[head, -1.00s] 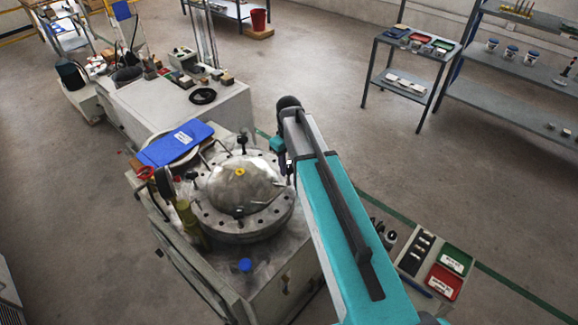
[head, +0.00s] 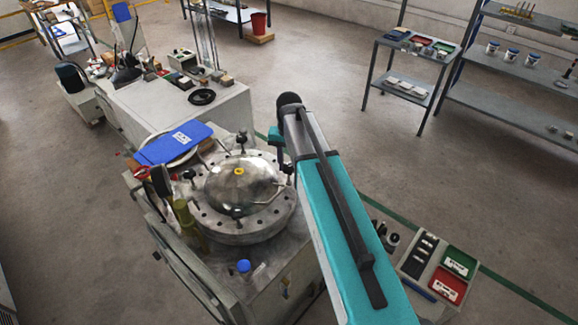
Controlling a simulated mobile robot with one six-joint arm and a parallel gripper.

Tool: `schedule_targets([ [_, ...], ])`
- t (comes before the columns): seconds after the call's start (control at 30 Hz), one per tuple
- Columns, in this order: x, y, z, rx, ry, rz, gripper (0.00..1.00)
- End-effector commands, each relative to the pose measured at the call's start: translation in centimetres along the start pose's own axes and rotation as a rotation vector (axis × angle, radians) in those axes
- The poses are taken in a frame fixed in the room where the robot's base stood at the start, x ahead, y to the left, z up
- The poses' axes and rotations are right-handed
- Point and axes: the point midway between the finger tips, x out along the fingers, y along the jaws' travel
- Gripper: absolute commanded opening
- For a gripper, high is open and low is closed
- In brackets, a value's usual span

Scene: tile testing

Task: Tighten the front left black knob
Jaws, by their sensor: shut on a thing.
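A round metal vessel with a domed lid (head: 240,183) and a yellow centre cap sits on top of a grey machine cabinet. Black knobs stand around the lid's rim: one at the back (head: 242,138), one at the left (head: 188,175), one at the front (head: 237,213) and one at the right (head: 287,169), close beside my arm. I cannot tell for sure which one counts as front left. My teal arm reaches up from the bottom right and bends down at its black elbow beside the vessel's right side. My gripper is hidden behind the arm.
A blue binder (head: 175,143) lies behind the vessel. Tall olive and dark objects (head: 187,217) stand at its left edge, and a blue-capped bottle (head: 244,267) in front. Open floor lies beyond the arm.

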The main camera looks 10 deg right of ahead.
Motion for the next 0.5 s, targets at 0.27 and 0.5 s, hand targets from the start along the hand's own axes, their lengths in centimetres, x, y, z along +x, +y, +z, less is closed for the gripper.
schedule_targets([
  [0.27, 0.04, 0.0, -0.02, 0.254, 0.001, 0.0, 0.11],
  [0.5, 0.03, 0.0, -0.01, 0.436, 0.0, 0.0, 0.11],
])
